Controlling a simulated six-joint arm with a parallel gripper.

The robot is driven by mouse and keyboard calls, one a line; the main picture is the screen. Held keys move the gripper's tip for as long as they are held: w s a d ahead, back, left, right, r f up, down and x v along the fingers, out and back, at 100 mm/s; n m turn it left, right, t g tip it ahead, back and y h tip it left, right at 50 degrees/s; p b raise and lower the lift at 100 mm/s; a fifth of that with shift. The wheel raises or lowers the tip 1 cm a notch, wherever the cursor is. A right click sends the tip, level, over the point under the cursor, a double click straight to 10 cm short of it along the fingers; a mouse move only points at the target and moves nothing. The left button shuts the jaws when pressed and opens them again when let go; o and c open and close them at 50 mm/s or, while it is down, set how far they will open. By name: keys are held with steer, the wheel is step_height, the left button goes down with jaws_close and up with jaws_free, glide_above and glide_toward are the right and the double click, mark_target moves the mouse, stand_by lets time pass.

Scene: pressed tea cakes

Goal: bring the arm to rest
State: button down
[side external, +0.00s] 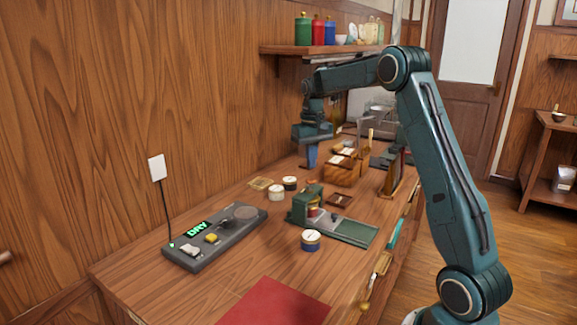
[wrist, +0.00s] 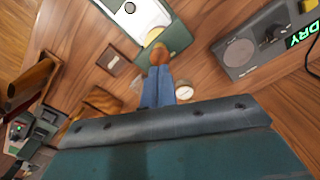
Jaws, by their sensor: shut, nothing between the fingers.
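My gripper (side external: 311,165) points down over the back part of the wooden bench, left of a wooden box, in the side view. Its blue fingers are together and hold nothing. In the wrist view the gripper (wrist: 158,70) shows its closed fingers at the middle, with a round orange-brown shape just beyond their tips; I cannot tell how far below it lies. The height of the fingertips above the bench is hard to judge. My arm is bent, reaching from the right over the bench.
A green press (side external: 305,203), a grey device reading DRY (side external: 215,237), a blue tin (side external: 310,240), small jars (side external: 276,192) and a wooden box (side external: 341,173) stand on the bench. A shelf (side external: 320,49) with canisters hangs behind. A red mat (side external: 275,303) lies at the front.

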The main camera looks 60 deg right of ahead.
stand_by(0.4)
steer(key=s+a+r+n+t, duration=0.1)
steer(key=s+a+r, duration=0.4)
steer(key=a, duration=0.4)
steer(key=s+a+r+n+t, duration=0.2)
steer(key=s+a+r, duration=0.3)
steer(key=a, duration=0.3)
steer(key=s+a+f+n+t, duration=0.1)
steer(key=s+a+f, duration=0.1)
steer(key=s+a, duration=0.3)
steer(key=s+a+f+n+t, duration=0.1)
steer(key=s+a, duration=0.4)
steer(key=s, duration=0.6)
steer(key=shift+a+f+n+t, duration=0.3)
steer(key=shift+f+n, duration=0.1)
steer(key=shift+n, duration=0.1)
